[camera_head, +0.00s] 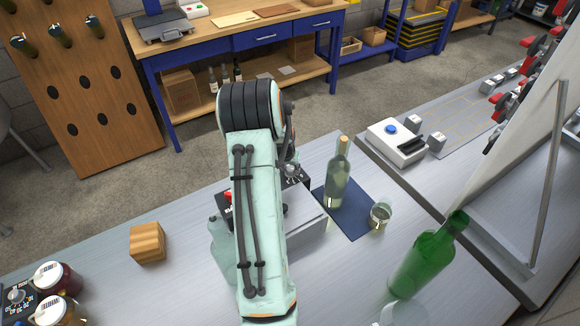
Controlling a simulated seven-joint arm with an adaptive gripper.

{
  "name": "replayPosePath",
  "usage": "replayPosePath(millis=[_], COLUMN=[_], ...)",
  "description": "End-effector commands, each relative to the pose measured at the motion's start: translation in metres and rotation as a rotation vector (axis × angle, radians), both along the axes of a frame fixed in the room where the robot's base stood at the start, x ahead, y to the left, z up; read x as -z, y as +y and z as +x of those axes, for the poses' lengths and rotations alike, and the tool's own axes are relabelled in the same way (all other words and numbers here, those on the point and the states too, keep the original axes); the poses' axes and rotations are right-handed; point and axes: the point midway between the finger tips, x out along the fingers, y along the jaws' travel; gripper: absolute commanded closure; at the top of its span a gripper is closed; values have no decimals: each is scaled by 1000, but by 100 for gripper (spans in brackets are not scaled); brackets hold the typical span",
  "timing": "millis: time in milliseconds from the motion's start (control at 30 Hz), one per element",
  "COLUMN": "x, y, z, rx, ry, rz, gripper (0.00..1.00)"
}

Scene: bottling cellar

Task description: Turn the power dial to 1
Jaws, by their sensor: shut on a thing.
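A grey box (308,232) with a black top panel (300,186) stands on the metal bench, largely behind my arm. A small red part (228,196) shows at its left, and a dark round part (284,209) shows beside my arm. My gripper (291,170) is partly visible at the black panel, just right of my arm. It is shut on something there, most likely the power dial. Its fingertips and the dial's markings are hidden, so the setting cannot be read.
A green bottle (424,262) stands nearer. A clear bottle (222,247) is close on the left, with a wooden block (147,243) beyond. Jars (56,284) stand bottom left.

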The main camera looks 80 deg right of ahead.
Motion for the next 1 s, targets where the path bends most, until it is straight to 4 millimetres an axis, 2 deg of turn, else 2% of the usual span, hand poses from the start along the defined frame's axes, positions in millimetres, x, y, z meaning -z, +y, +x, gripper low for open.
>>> replayPosePath(millis=[233, 733, 1000], x=[1, 1, 2], y=[1, 0, 0], z=[1, 3, 3], rx=[80, 406, 500], ry=[2, 2, 2], rz=[2, 2, 4], gripper=[100, 100, 100])
